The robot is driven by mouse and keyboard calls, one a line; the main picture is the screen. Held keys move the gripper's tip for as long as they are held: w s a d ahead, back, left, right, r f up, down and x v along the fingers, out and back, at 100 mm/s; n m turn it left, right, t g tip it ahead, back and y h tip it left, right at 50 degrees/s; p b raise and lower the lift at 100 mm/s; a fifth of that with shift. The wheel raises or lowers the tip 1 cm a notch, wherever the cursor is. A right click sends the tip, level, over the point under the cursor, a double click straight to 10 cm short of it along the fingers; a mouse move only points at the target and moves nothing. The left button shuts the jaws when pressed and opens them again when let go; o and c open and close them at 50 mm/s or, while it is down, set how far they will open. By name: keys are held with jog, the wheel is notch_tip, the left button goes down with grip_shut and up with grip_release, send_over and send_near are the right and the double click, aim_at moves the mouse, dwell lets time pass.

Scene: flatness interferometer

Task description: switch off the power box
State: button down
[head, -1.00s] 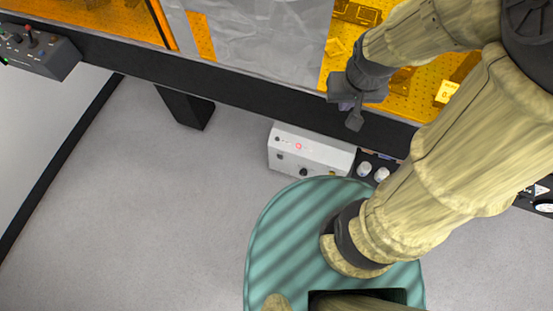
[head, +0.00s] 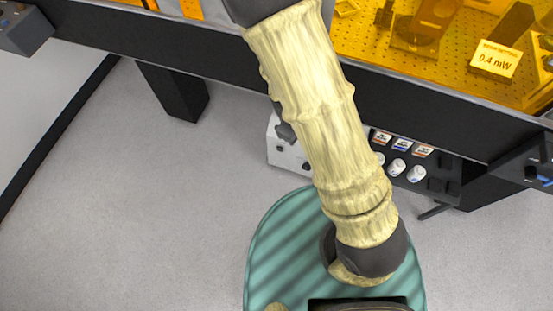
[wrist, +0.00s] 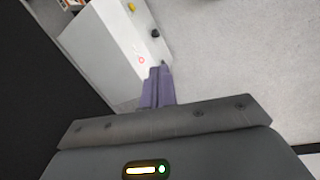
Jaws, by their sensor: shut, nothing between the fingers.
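The power box appears to be the white box (head: 288,155) on the floor under the table edge. My arm hides most of it in the head view. In the wrist view, the white box (wrist: 105,45) shows a red-ringed round control (wrist: 141,60), a black knob (wrist: 155,33) and a yellow button (wrist: 131,7) on its front. My gripper (wrist: 158,72) is shut and empty, its purple-grey fingertips close to the front face near the red-ringed control. Whether they touch the box I cannot tell.
The dark table edge (head: 225,78) runs above the box, with a black table leg (head: 178,92) to its left. A dark unit with white knobs (head: 398,166) stands right of the box. Grey floor (head: 130,200) is clear to the left.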

jog(key=w+a+f+n+t+b, duration=0.1)
jog(key=a+f+n+t+b, duration=0.2)
jog(key=f+n+b, duration=0.4)
jog(key=w+a+f+n+t+b, duration=0.1)
jog(key=a+f+n+b, duration=0.3)
jog(key=f, duration=1.4)
jog(key=w+a+f+n+t+h+b, duration=0.1)
jog(key=a+f+n+t+b, duration=0.2)
jog(key=f+n+b, duration=0.7)
notch_tip(320, 180, down, 2)
jog(key=shift+w+a+f+t+b, duration=0.15)
jog(key=shift+w+a+t+b, duration=0.2)
jog(key=shift+t+b, duration=0.6)
